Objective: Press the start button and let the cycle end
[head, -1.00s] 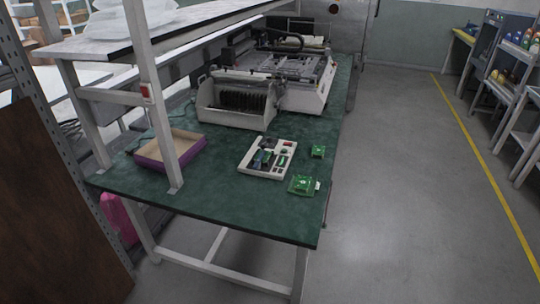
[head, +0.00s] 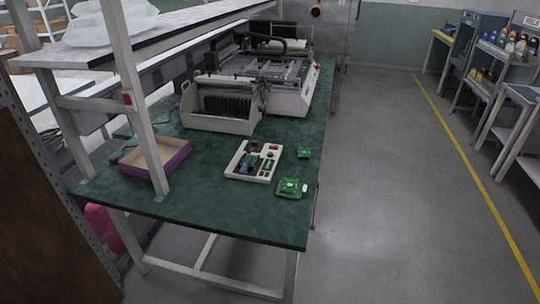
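My gripper is not in view. A grey-white bench machine (head: 286,90) stands at the back of the green-topped table, with a dark cable arched over it. A lower white unit (head: 220,122) with a row of dark slots stands in front of it. A red switch-like part (head: 127,98) sits on the shelf post. I cannot tell which part, if any of these, is the start button.
The green table (head: 215,215) holds a white tray (head: 233,174) with small parts, two green circuit boards (head: 291,188) (head: 304,153) and a purple-sided open box (head: 178,163). A shelf post stands at the table's left. The grey floor (head: 380,200) to the right is clear up to shelving.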

